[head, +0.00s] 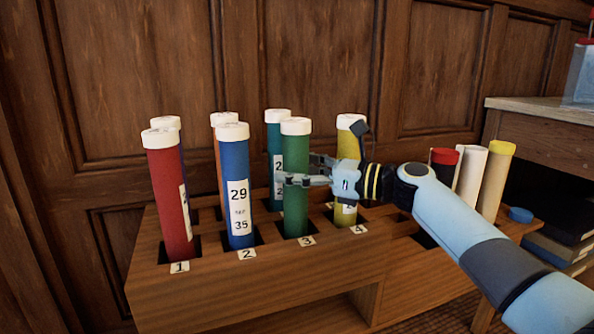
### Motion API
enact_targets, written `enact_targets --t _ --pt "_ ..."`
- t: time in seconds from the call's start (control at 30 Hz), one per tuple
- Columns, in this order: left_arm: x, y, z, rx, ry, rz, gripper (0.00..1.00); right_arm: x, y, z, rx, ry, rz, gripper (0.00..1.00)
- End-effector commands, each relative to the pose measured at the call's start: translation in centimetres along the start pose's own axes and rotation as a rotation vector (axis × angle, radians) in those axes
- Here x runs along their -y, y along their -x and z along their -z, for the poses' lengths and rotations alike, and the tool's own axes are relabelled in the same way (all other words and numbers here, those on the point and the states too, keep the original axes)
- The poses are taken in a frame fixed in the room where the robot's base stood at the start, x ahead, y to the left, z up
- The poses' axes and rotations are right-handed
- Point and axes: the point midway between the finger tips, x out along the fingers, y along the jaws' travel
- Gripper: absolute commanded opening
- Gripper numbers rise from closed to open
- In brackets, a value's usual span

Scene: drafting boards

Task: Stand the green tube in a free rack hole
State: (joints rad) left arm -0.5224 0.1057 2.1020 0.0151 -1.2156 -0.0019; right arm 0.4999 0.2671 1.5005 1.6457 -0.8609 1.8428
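The green tube (297,214) with a white cap stands upright in the rack (265,292), in the front-row hole labelled 3. Its top is roughly in line with the other front-row tubes. My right gripper (306,171) reaches in from the right at the tube's upper half. One finger crosses the tube's front and the other goes behind it, and they look shut on it. The far finger's tip is hidden by the tube. My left gripper is not in view.
Red (168,200), blue (236,190) and yellow (347,142) tubes stand close by in the rack, with a teal tube (275,135) and others behind. More tubes (494,180) stand at right, near a wooden table (540,125). A panelled wall (300,60) is behind.

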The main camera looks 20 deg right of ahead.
Motion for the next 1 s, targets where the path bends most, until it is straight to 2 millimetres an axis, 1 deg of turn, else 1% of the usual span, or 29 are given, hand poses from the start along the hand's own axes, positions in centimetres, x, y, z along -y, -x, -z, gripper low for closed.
enact_targets --t 0.17,0.27,0.37,0.6,0.7,0.83,1.0 --pt "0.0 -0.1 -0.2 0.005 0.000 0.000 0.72 0.0 0.2 0.1 -0.002 -0.001 0.000 0.71" --pt "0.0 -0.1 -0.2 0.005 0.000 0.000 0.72 0.1 1.1 0.2 -0.005 0.001 0.002 0.71" --pt "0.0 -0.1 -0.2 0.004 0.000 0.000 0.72 0.0 2.9 0.3 -0.007 0.002 0.001 0.71" --pt "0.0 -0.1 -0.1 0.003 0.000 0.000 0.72 0.1 8.3 0.2 -0.008 0.001 0.001 0.71" --pt "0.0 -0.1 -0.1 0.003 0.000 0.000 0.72 0.0 10.1 0.2 -0.006 0.001 -0.001 0.71" --pt "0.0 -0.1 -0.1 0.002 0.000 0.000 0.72 0.0 11.5 0.1 -0.003 0.000 0.000 0.71" --pt "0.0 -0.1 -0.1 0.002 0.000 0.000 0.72 0.0 12.0 0.1 0.000 0.000 0.000 0.71"
